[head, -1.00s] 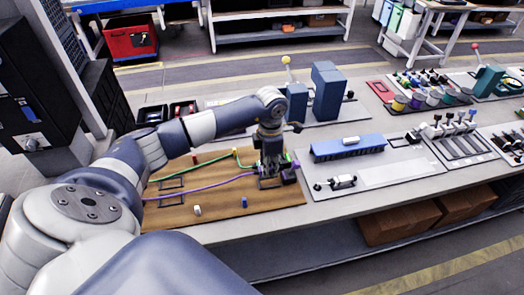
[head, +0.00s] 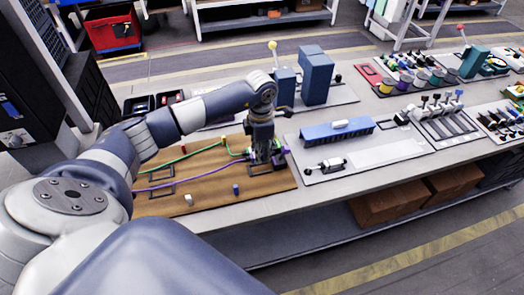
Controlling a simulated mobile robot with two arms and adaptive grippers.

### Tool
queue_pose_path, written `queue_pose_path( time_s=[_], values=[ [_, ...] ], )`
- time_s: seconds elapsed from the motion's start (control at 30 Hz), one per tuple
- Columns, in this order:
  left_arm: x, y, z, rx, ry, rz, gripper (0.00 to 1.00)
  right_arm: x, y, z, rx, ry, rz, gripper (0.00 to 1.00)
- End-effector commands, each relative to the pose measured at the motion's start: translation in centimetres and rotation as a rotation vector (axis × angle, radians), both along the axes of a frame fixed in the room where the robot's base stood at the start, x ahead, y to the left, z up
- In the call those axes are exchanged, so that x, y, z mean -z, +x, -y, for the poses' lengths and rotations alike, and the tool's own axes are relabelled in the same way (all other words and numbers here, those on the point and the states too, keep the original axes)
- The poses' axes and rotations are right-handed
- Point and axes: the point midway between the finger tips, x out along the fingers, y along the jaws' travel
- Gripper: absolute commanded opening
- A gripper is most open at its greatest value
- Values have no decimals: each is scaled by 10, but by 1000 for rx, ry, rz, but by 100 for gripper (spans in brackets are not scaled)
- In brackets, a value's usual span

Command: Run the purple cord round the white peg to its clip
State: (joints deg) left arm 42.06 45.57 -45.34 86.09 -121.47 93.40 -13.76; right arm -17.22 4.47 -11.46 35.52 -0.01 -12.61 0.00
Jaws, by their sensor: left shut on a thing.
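The purple cord (head: 205,178) lies across the brown board (head: 215,200) from its left side to my left gripper (head: 266,162). The left gripper points down at the board's right end and is shut on the cord. The short white peg (head: 188,200) stands near the front of the board, and the cord passes behind it, apart from it. A small purple piece (head: 286,150), perhaps the cord's clip, shows just right of the gripper. The gripper hides the cord's end. My right gripper is out of view.
A blue peg (head: 236,189) stands on the board's front part. A green cord (head: 190,153) runs along the back. A panel with a blue block (head: 337,131) lies to the right. The board's front strip is mostly clear.

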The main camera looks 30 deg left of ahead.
Motion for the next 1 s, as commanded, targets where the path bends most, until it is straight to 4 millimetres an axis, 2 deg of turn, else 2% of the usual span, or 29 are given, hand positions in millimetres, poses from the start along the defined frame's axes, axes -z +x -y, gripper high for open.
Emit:
queue_pose_path(
  time_s=[0.47,1.0],
  values=[
    [2,0,0,0,0,0,0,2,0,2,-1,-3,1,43],
    [28,0,0,0,1,1,0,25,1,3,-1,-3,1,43]
  ],
)
